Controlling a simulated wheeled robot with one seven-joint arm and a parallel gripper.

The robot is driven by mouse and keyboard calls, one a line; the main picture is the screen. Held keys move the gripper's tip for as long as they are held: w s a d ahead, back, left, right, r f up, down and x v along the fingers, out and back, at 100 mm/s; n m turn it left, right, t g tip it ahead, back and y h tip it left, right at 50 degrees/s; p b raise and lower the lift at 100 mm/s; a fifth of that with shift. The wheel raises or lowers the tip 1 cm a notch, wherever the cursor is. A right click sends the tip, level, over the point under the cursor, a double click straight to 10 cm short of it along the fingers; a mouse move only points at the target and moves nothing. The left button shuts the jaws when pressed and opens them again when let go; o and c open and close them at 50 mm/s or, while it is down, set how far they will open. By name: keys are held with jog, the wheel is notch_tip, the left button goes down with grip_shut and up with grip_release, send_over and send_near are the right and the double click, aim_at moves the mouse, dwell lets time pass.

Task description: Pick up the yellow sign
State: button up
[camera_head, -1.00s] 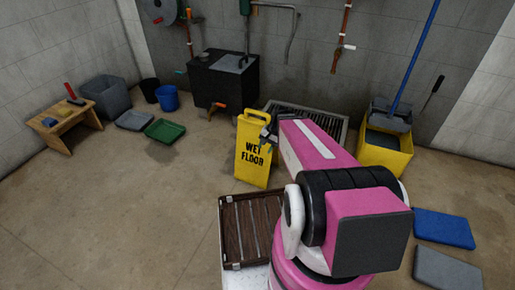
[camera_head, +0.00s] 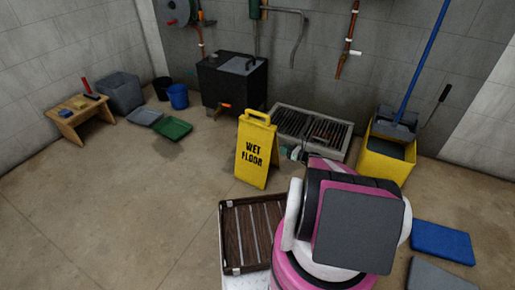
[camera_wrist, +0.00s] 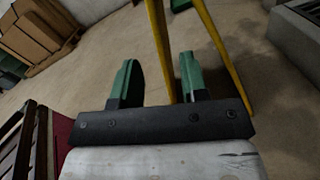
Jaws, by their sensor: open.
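The yellow sign (camera_head: 255,152) reads "WET FLOOR" and stands upright on the floor in the middle of the head view, with a handle slot at its top. In the wrist view its yellow edges (camera_wrist: 222,50) rise just beyond my gripper (camera_wrist: 160,82), mostly to the right of the gap between the fingers. My gripper has two green fingers set apart with nothing held between them. In the head view my arm hides most of my gripper, to the right of the sign. The gap between fingers and sign is hard to judge.
A slatted wooden tray (camera_head: 250,232) lies in front of the sign. A floor grate (camera_head: 312,130) is behind it to the right, and a yellow mop bucket (camera_head: 385,158) stands further right. A black tank (camera_head: 232,82) is at the back wall.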

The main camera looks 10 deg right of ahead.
aim_at(268, 145)
jog(key=x, duration=1)
jog(key=shift+a+r, duration=0.1)
jog(key=shift+a, duration=0.25)
grip_shut()
dwell(1.1)
